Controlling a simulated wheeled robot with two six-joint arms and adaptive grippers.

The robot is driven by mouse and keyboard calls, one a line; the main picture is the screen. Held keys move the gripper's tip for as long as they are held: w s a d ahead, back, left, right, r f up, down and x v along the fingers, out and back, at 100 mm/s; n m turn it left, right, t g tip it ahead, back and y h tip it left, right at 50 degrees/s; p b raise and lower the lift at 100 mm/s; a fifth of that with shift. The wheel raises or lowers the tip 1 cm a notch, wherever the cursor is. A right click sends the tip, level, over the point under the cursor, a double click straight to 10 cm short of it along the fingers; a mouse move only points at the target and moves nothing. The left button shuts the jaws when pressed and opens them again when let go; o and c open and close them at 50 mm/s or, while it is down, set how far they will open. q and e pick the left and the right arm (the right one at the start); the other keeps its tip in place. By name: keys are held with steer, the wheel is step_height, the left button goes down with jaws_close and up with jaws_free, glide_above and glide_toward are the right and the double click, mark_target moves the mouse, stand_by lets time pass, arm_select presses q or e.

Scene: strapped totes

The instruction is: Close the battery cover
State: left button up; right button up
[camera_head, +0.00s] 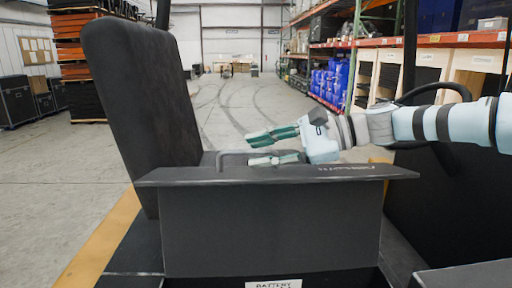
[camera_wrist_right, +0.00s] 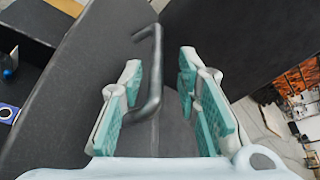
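The dark grey battery cover (camera_head: 215,177) appears as a wide slab with lettering on its top, seen nearly edge-on in the head view. A bent grey bar handle (camera_head: 232,155) rises from it. My right gripper (camera_head: 262,148) comes in from the right, at the handle, with its green-padded fingers apart. In the right wrist view the handle (camera_wrist_right: 155,75) runs between the open fingers of my right gripper (camera_wrist_right: 165,95), closer to the left finger. I cannot tell whether it touches. A "BATTERY" label (camera_head: 273,284) shows at the bottom edge. My left gripper is out of view.
A tall dark padded panel (camera_head: 140,105) stands upright at the left of the cover. A dark body part (camera_head: 445,205) stands at the right. Behind lie open concrete floor (camera_head: 235,100), racks with blue bins (camera_head: 335,80) and stacked shelves (camera_head: 85,60).

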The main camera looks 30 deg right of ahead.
steer(key=shift+w+a+f, duration=0.2)
steer(key=shift+w+a, duration=0.05)
steer(key=shift+a, duration=0.2)
steer(key=shift+s+r, duration=0.15)
steer(key=shift+s, duration=0.2)
steer(key=shift+w, duration=0.15)
jaws_close()
